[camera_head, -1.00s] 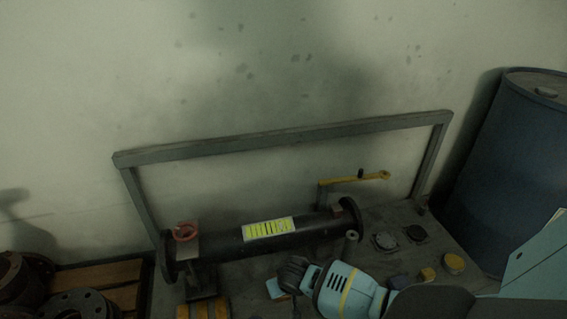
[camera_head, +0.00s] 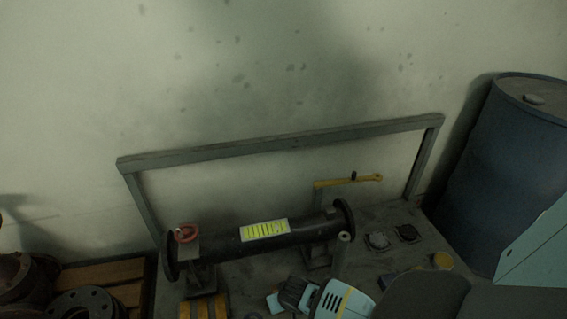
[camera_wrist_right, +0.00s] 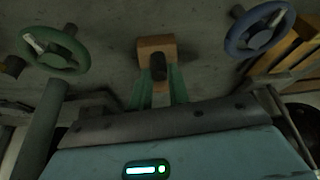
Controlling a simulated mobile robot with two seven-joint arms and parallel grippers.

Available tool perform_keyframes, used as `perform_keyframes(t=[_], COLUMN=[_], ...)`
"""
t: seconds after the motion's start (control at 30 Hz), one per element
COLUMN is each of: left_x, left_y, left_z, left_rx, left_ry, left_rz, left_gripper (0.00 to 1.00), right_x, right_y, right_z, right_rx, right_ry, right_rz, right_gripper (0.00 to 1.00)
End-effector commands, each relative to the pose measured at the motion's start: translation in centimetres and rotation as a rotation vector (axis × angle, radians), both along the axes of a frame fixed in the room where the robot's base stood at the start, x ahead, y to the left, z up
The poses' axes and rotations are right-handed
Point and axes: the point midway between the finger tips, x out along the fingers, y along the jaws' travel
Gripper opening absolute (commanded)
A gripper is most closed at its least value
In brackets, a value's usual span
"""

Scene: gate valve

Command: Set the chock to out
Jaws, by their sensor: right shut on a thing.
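The chock (camera_wrist_right: 157,46) looks like a small orange-brown wooden block with a dark knob, at the top middle of the right wrist view. My right gripper (camera_wrist_right: 158,82) has its two green fingers on either side of the dark knob and is shut on it. In the head view my right gripper (camera_head: 292,294) is at the bottom edge, in front of the black pipe (camera_head: 310,228). The chock cannot be made out there. My left gripper is in neither view.
A green handwheel (camera_wrist_right: 55,47) and a blue handwheel (camera_wrist_right: 259,30) flank the chock in the wrist view. A red handwheel (camera_head: 186,233), a yellow lever (camera_head: 348,182) and a grey frame (camera_head: 280,142) stand on the bench. A blue drum (camera_head: 508,170) is at the right.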

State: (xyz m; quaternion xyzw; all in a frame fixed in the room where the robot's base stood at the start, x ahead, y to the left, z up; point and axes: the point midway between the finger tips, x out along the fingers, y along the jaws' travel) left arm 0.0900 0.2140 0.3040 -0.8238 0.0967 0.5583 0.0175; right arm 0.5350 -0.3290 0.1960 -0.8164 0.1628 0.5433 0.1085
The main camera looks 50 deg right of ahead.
Motion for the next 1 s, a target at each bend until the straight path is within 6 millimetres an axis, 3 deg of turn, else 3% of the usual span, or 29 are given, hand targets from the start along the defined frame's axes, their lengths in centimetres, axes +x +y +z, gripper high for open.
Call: perform_keyframes(t=[0.27,0.3,0.43,0.77,1.0], left_x=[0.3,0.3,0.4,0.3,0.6], left_y=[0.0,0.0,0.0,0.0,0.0], left_z=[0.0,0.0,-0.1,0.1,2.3], left_rx=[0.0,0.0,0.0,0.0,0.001], left_ry=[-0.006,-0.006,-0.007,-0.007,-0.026], left_rz=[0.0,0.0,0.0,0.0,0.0], left_gripper=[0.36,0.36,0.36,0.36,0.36], right_x=[-0.6,-0.7,-0.5,-0.4,-1.3], right_y=[0.5,0.5,0.4,0.3,0.8], right_z=[-0.4,-0.4,-0.4,0.0,2.9], right_rx=[0.006,0.006,0.005,0.004,0.005], right_ry=[0.015,0.015,0.012,0.007,0.003], right_rz=[0.002,0.002,0.002,0.001,0.002], right_gripper=[0.0,0.23,0.4,0.4,0.4])
